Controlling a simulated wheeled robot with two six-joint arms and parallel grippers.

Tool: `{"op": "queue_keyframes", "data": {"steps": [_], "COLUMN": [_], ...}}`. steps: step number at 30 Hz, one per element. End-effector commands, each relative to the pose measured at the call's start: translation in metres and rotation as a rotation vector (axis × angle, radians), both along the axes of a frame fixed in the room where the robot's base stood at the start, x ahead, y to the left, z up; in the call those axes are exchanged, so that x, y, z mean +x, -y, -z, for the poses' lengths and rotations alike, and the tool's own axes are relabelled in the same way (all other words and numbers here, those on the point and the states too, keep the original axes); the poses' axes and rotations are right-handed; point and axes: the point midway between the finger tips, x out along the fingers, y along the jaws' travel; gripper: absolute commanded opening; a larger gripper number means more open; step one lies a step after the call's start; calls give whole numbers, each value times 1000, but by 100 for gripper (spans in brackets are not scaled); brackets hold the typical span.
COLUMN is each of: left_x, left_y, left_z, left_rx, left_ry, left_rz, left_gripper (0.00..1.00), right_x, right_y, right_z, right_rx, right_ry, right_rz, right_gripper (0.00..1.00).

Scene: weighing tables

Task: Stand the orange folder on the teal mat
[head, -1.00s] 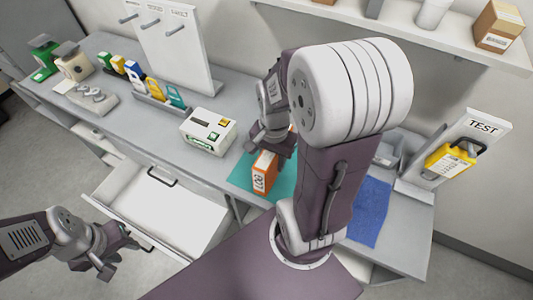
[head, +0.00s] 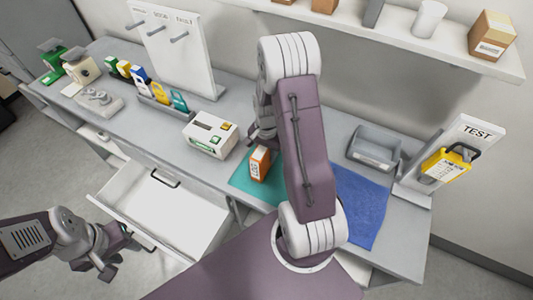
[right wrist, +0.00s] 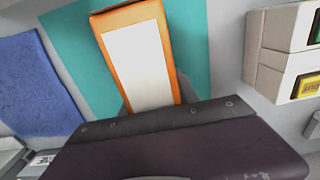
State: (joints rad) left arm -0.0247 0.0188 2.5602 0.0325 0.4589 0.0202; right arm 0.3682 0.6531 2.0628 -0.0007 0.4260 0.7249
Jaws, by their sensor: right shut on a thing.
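The orange folder (head: 261,164) is a narrow orange box file with a white label, roughly upright over the teal mat (head: 240,180). In the right wrist view, the folder (right wrist: 138,60) shows its long white label against the mat (right wrist: 194,50). My right gripper (head: 262,138) is shut on the folder; my own arm hides part of it in the head view. I cannot tell whether the folder's base touches the mat. My left gripper (head: 118,260) is open and empty at the lower left, in front of the open drawer.
A blue cloth (head: 362,205) and a grey bin (head: 374,148) are to the right, near a TEST stand (head: 470,134) holding a yellow pack. An open drawer (head: 160,210) juts out below the counter.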

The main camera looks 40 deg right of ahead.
Motion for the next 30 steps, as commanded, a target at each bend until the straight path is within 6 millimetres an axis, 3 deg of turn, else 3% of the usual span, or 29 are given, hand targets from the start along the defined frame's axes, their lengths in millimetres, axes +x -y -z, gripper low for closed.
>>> {"op": "queue_keyframes", "data": {"steps": [11,12,14,15,24,30], "left_x": [0,0,0,0,0,0], "left_y": [0,0,0,0,0,0], "left_z": [3,3,2,2,1,2], "left_rx": [0,0,0,0,0,0], "left_ry": [0,0,0,0,0,0], "left_rz": [0,0,0,0,0,0], "left_gripper": [36,36,36,36,36,36], "right_x": [0,0,0,0,0,1], "right_y": [0,0,0,0,0,1], "right_z": [6,6,6,6,3,-22], "right_rx": [0,0,0,-1,0,-2], "right_ry": [1,0,1,0,1,7], "right_rz": [0,0,0,0,0,0], "right_gripper": [0,39,56,58,58,58]}}
